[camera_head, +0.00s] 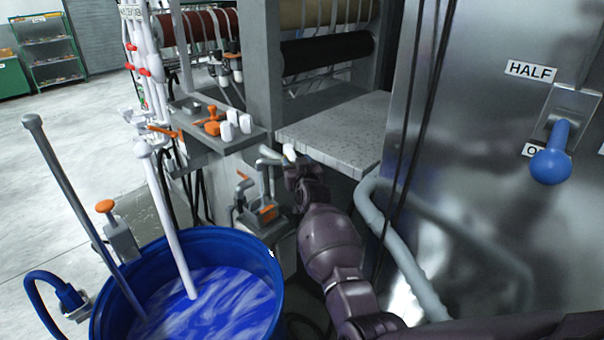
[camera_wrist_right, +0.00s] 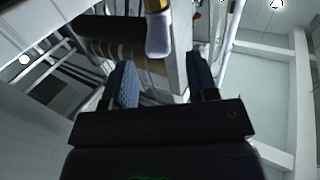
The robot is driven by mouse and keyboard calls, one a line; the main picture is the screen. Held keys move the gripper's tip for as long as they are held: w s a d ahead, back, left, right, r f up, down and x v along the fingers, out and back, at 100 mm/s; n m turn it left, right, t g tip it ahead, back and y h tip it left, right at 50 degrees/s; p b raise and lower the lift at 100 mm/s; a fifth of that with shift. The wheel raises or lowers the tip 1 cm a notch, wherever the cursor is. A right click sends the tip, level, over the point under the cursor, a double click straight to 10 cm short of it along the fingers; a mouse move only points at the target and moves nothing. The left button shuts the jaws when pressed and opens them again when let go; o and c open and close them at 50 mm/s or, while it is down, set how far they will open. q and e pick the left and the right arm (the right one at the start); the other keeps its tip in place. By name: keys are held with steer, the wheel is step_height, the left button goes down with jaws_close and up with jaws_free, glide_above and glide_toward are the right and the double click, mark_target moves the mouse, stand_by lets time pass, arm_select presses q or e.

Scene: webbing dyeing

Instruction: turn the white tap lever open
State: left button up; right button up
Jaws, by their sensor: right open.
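The white tap lever (camera_head: 289,152) shows as a small pale tip by a grey bent pipe, just below the speckled shelf's left corner. In the right wrist view the white lever (camera_wrist_right: 158,36) has a yellowish stem and hangs at the top, between the lines of my two fingers. My right gripper (camera_head: 294,166) is right at the lever in the head view, hiding part of it. In the wrist view my right gripper (camera_wrist_right: 162,82) is open, with nothing between its dark pads; I cannot tell whether a pad touches the lever. My left gripper is out of view.
A blue tub (camera_head: 262,247) of swirling blue liquid stands left of my right arm. A panel with orange and white handles (camera_head: 212,128) is behind it. The speckled shelf (camera_head: 340,130) is close above my gripper. A steel cabinet with a blue lever (camera_head: 551,165) stands right.

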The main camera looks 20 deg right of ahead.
steer(key=s, duration=0.6)
steer(key=shift+s+a, duration=0.15)
steer(key=shift+a, duration=0.2)
steer(key=shift+c, duration=0.3)
